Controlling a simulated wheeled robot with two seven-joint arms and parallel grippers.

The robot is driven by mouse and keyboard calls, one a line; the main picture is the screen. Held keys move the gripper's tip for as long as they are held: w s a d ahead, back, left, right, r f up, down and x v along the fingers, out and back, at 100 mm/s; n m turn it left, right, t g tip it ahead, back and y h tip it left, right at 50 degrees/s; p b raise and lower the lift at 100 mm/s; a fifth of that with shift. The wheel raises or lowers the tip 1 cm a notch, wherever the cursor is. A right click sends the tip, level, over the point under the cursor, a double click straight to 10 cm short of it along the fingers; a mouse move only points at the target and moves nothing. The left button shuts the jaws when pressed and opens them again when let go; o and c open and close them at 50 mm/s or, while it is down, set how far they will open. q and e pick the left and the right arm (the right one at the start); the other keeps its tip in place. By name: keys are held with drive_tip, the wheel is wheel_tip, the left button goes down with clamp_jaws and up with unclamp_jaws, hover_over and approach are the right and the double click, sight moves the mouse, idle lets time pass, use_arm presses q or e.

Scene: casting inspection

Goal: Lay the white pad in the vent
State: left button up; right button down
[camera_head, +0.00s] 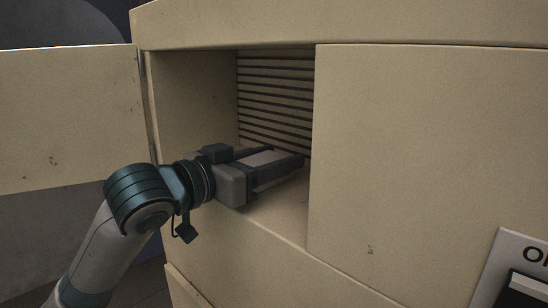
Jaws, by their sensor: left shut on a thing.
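The vent (276,95) is an open beige compartment with dark horizontal slats on its back wall. My left gripper (284,158) reaches into it from the left, low down, with its fingers pointing at the slats. It is shut on a pale flat thing (259,160), which seems to be the white pad. Only a small part of the pad shows between the fingers; the rest is hidden. I cannot tell whether it touches the compartment floor. My right gripper is not in view.
A hinged door (65,115) stands open at the left. A flat beige panel (430,150) closes off the right side of the opening. The compartment floor (280,213) is bare near its front edge. A switch plate (492,270) is at the lower right.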

use_arm(q)
drive_tip(key=o, duration=1.1)
drive_tip(key=shift+r, duration=0.15)
drive_tip(key=shift+s+a+b, duration=0.3)
drive_tip(key=shift+s+a, duration=0.05)
drive_tip(key=shift+a, duration=0.05)
drive_tip(key=b+v, duration=0.4)
drive_tip(key=v, duration=0.6)
drive_tip(key=shift+s+a, duration=0.3)
drive_tip(key=shift+s, duration=0.05)
